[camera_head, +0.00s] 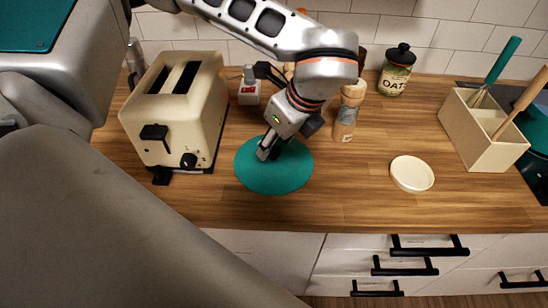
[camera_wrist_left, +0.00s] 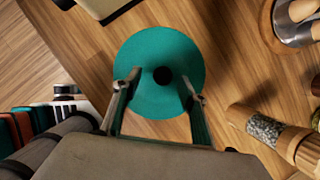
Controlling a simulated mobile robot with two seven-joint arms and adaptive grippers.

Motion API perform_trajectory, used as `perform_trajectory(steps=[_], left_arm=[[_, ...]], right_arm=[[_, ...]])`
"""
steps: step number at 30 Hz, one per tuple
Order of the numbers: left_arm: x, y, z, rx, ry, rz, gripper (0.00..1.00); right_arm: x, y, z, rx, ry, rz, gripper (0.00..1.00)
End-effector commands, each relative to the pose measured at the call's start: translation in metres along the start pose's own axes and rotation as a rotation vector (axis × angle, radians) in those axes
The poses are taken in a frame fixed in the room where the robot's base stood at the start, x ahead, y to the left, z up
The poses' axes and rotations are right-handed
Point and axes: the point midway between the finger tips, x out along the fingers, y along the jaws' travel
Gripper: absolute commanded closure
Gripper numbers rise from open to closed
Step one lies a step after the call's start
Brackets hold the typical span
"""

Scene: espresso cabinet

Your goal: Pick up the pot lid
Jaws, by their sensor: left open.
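The pot lid, a flat teal disc (camera_head: 285,178) with a small dark knob, lies on the wooden counter right of the toaster. In the left wrist view the lid (camera_wrist_left: 160,45) shows whole apart from the parts behind my fingers, with its round black knob (camera_wrist_left: 162,75) near the middle. My left gripper (camera_head: 270,148) is over the lid, pointing down, and hides much of the knob in the head view. In the left wrist view the left gripper (camera_wrist_left: 160,78) is open, one finger on each side of the knob. Whether the fingers touch the lid is unclear. My right gripper is not in view.
A cream toaster (camera_head: 180,110) stands close left of the lid. A grinder (camera_head: 346,112) stands to its right, with an oats jar (camera_head: 396,75) behind. A white dish (camera_head: 411,174) and a utensil box (camera_head: 470,135) are further right. The counter in front is clear.

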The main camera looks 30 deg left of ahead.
Motion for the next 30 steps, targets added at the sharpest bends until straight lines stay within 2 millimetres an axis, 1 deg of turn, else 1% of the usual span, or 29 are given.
perform_trajectory(steps=[3, 7, 11, 16, 17, 18, 20, 21, 22, 30], left_arm=[[0.017, -0.002, 0.000, 0.002, 0.000, 0.005, 0.58], [0.033, -0.003, -0.001, 0.001, 0.001, 0.004, 0.58], [0.040, -0.003, -0.001, 0.001, 0.001, 0.001, 0.58], [0.040, -0.003, -0.001, 0.002, 0.001, 0.001, 0.58], [0.040, -0.003, -0.001, 0.002, 0.001, 0.001, 0.60], [0.040, -0.003, -0.001, 0.002, 0.001, 0.001, 0.71], [0.040, -0.003, -0.001, 0.002, 0.001, 0.001, 0.86], [0.040, -0.003, -0.001, 0.002, 0.001, 0.001, 0.97], [0.040, -0.003, -0.001, 0.002, 0.001, 0.001, 1.00], [0.039, -0.003, -0.001, 0.002, 0.001, 0.000, 1.00]], right_arm=[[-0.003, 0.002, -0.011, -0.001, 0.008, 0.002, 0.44], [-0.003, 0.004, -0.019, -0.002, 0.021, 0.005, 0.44], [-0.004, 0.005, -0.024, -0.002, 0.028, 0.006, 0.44], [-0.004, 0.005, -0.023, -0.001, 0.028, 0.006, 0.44], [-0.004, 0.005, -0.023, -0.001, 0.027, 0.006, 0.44], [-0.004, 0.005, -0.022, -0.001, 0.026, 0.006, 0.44], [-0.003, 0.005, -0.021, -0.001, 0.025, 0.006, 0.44], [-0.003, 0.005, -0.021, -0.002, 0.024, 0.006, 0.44], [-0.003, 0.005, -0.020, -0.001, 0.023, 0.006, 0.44], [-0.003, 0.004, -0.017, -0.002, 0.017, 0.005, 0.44]])
